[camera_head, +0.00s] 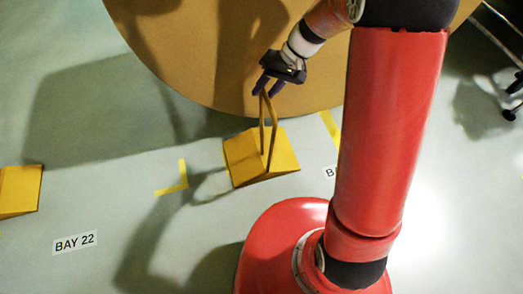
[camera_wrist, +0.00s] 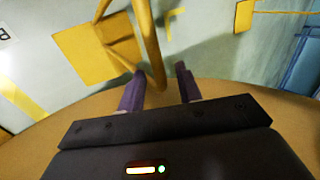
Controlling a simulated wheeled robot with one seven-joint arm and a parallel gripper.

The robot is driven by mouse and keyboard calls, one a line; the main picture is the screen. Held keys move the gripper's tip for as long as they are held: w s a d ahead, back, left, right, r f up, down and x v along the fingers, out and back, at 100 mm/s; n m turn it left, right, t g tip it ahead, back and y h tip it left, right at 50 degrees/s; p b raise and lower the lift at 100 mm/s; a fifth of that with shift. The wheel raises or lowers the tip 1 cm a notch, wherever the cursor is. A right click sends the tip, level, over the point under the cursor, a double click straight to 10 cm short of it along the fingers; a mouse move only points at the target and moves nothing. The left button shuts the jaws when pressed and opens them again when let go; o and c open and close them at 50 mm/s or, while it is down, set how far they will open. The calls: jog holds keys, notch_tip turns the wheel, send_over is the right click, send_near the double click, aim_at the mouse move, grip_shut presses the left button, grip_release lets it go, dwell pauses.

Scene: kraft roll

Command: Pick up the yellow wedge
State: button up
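The yellow wedge (camera_head: 272,163) sits on the floor beside the large brown roll, with a tall yellow loop handle (camera_head: 263,125) standing up from it. It also shows at the upper left of the wrist view (camera_wrist: 98,50). My gripper (camera_head: 270,90) is above the wedge at the top of the handle. In the wrist view, my two purple fingers (camera_wrist: 160,88) are apart, with the handle's bent top between them, closer to the left finger. A gap shows on the right side. Whether a finger touches the handle is unclear.
The large brown roll (camera_head: 180,50) lies close behind the wedge. A second yellow wedge (camera_head: 20,190) stands at the far left, near the "BAY 22" floor label (camera_head: 75,242). Yellow floor marks (camera_head: 175,182) flank the wedge. The floor between the wedges is clear.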

jog(key=shift+s+a+f, duration=0.1)
jog(key=shift+a+f, duration=0.25)
jog(key=shift+f, duration=0.2)
grip_shut()
dwell(1.0)
